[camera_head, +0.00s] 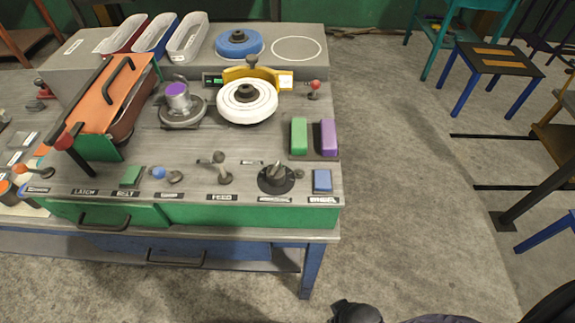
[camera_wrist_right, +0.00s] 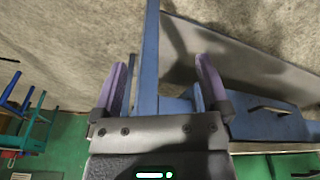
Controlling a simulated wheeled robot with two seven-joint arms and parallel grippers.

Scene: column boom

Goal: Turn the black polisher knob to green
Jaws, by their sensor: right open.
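The black polisher knob (camera_head: 276,179) is a round black dial with a grey grip, near the front right of the bench top. The small label in front of it is too small to read. No green mark can be made out around the dial, so its setting is unclear. In the right wrist view my right gripper (camera_wrist_right: 161,64) is open, with two purple-padded fingers apart and nothing held between them. A dark part of my right arm (camera_head: 355,312) shows at the bottom of the head view, well in front of the bench and away from the knob. My left gripper is out of view.
A blue block (camera_head: 322,181) stands just right of the knob, and an upright feed lever (camera_head: 221,168) stands to its left. Green (camera_head: 299,136) and purple (camera_head: 328,138) blocks and a white polishing wheel (camera_head: 247,101) lie behind.

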